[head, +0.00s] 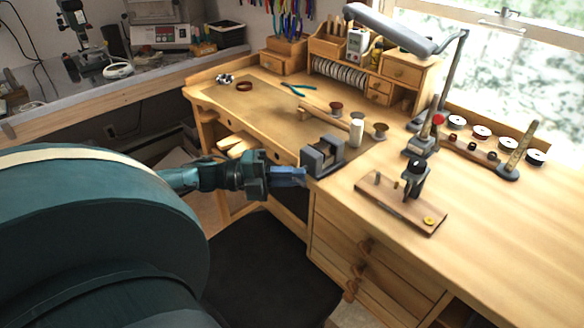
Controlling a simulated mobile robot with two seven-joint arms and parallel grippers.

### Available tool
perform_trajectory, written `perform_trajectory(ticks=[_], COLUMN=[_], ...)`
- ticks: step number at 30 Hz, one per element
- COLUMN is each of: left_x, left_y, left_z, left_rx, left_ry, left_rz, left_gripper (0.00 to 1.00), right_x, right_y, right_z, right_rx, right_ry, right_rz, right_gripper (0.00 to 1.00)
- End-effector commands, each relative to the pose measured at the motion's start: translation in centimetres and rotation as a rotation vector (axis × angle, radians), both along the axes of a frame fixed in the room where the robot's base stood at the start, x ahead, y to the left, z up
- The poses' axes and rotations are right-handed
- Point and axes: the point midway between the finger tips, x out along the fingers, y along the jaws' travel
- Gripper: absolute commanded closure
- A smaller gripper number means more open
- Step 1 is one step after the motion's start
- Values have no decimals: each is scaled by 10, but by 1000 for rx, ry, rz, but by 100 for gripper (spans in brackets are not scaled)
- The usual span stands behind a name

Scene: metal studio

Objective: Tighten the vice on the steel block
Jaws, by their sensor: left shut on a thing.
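The grey vice (309,160) stands at the front edge of the wooden bench, near its inner corner. A paler grey piece between its jaws looks like the steel block (325,148), but it is small and partly hidden. My left gripper (294,176) reaches in from the left, level with the vice's front side. Its blue fingers are shut at the vice's near end, where the handle would be. The fingers hide what they hold, so I cannot see the handle or its angle. My right gripper is not in view.
A lamp (390,28) overhangs the back. A dark seat (265,265) is below.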

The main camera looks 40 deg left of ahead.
Motion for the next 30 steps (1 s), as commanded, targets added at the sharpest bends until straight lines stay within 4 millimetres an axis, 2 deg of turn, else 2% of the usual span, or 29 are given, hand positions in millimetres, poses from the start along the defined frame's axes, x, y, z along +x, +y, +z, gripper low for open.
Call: perform_trajectory(ticks=[14, 24, 30], left_x=[0, -1, -1], left_y=[0, 0, 0], left_z=[3, 4, 1], left_rx=[85, 327, 507], left_ry=[-7, -28, -43], left_rz=[0, -2, -4], left_gripper=[100, 100, 100], right_x=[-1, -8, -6], right_y=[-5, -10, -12], right_z=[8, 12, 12], right_rx=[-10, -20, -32], right_ry=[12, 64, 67], right_rz=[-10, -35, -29], right_gripper=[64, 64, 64])
